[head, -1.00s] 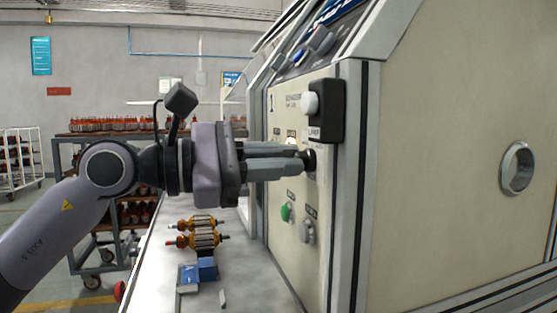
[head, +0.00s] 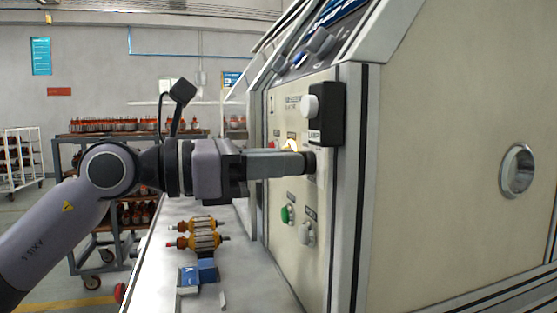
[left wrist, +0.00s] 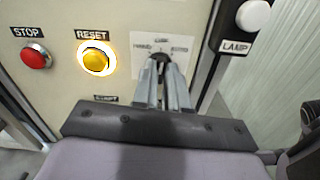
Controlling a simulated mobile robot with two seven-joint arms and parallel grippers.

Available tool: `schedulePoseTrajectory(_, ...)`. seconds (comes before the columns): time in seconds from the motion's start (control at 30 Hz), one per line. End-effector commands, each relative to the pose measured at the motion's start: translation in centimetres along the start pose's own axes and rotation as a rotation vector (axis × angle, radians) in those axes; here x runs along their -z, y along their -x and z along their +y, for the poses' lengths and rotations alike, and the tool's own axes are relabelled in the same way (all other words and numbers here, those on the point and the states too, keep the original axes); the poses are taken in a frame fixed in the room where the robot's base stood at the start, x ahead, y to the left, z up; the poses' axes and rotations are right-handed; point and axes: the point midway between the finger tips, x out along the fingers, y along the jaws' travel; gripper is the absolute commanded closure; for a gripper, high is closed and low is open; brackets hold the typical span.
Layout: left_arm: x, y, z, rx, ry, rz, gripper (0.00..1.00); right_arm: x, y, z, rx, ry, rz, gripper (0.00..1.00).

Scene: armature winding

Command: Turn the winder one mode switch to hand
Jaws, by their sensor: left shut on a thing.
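The mode switch is a black knob (head: 309,162) on the cream front panel of the winder, below the lamp box. My left gripper (head: 302,163) comes in from the left, level, with its fingers shut on the knob. In the left wrist view the two fingertips (left wrist: 161,66) meet at the dark knob (left wrist: 159,57), over a white label plate (left wrist: 176,41). The fingers hide most of the knob, and its pointer cannot be made out. The plate's lettering is too blurred to read surely. My right gripper is not in view.
Beside the knob are a lit yellow RESET button (left wrist: 96,59) and a red STOP button (left wrist: 35,57). A black LAMP box (head: 326,112) with a white button juts out above. Green (head: 287,214) and grey (head: 305,233) buttons sit below. Armatures (head: 198,240) lie on the bench.

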Motion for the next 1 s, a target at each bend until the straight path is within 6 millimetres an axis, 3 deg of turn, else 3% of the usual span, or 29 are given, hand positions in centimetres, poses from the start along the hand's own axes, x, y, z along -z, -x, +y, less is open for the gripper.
schedulePoseTrajectory(0.6,-0.1,0.0,0.2,-0.001,0.577,0.001,1.0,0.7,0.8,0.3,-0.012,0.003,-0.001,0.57)
schedulePoseTrajectory(1.0,0.0,0.0,0.2,0.0,0.826,0.001,1.0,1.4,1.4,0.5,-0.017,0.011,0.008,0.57)
